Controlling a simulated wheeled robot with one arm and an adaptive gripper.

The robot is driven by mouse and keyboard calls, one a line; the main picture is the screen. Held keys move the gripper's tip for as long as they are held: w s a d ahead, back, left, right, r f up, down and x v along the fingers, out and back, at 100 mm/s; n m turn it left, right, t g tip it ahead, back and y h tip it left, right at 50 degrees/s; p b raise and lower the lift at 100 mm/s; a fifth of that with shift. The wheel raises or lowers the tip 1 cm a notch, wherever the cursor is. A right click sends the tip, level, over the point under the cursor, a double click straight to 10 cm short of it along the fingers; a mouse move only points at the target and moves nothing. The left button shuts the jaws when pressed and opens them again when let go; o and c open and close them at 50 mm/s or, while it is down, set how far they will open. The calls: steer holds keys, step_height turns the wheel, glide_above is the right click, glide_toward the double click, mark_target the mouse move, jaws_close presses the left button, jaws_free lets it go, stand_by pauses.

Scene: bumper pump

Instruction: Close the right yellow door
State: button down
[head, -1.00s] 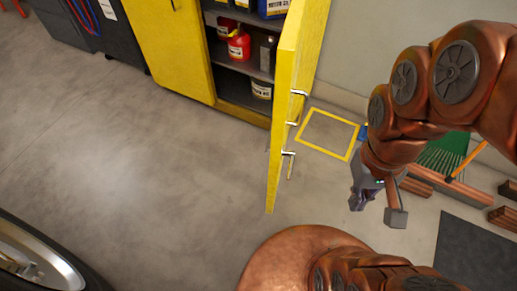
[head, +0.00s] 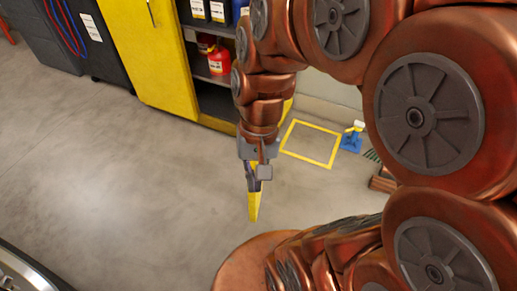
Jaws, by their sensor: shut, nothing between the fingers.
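The right yellow door (head: 254,206) of the cabinet is mostly hidden behind my arm. Its lower corner shows below my gripper, and a strip of yellow shows just right of the arm. It still stands out from the cabinet, whose open shelves (head: 216,99) show to the left of the arm. My gripper (head: 258,178) is shut and empty, pointing down in front of the door in the picture. I cannot tell whether it touches the door. The left yellow door (head: 155,60) is closed.
The shelves hold a red can (head: 219,60) and other containers. A yellow floor square (head: 311,143) and a blue item (head: 352,138) lie to the right. A wheel (head: 25,275) is at the lower left. The floor at left is clear.

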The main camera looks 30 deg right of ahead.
steer(key=w+d+f+m+t+y+b, duration=0.3)
steer(key=w+d+f+m+y+b, duration=0.1)
steer(key=w+d+f+m+b, duration=0.55)
steer(key=w+d+f+m+t+b, duration=0.1)
steer(key=d+f+m+t+b, duration=0.15)
steer(key=d+m, duration=0.45)
steer(key=w+d+f+m+t+b, duration=0.25)
steer(key=d+m, duration=0.25)
steer(key=d, duration=0.3)
steer(key=w+a+f+b, duration=0.2)
steer(key=w+a+f, duration=0.4)
steer(key=w+a, duration=0.1)
steer(key=shift+a+f, duration=0.15)
steer(key=shift+a, duration=0.15)
steer(key=shift+a, duration=0.1)
